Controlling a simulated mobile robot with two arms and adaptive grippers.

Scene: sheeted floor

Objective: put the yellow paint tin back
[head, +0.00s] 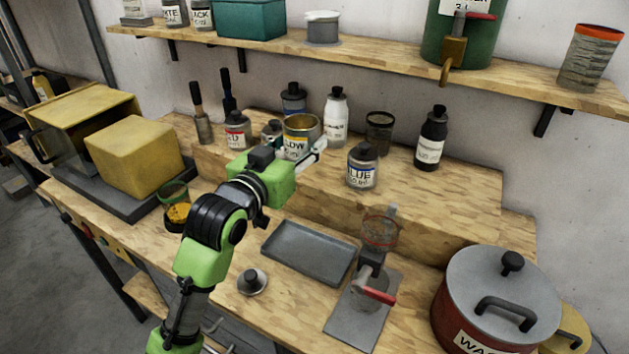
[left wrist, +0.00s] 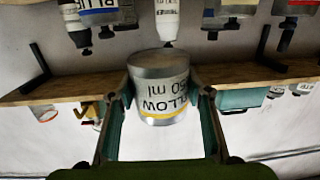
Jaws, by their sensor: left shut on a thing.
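The yellow paint tin (head: 297,148) is a silver can labelled "YELLOW" with a yellow band; its top looks open in the head view. My left gripper (head: 308,156) is shut on it from the front, among the bottles on the raised wooden step (head: 420,205). In the left wrist view, where things appear upside down, the tin (left wrist: 160,90) sits between the two fingers (left wrist: 162,105). I cannot tell whether its base touches the step. A grey lid with a black knob (head: 252,282) lies on the lower bench. My right gripper is not in view.
A red-labelled bottle (head: 237,131) and small jar stand left of the tin, a white bottle (head: 335,118) behind right, the blue paint bottle (head: 362,168) at front right. A tray (head: 308,253), hand-cranked device (head: 372,275) and red pot (head: 490,300) occupy the bench.

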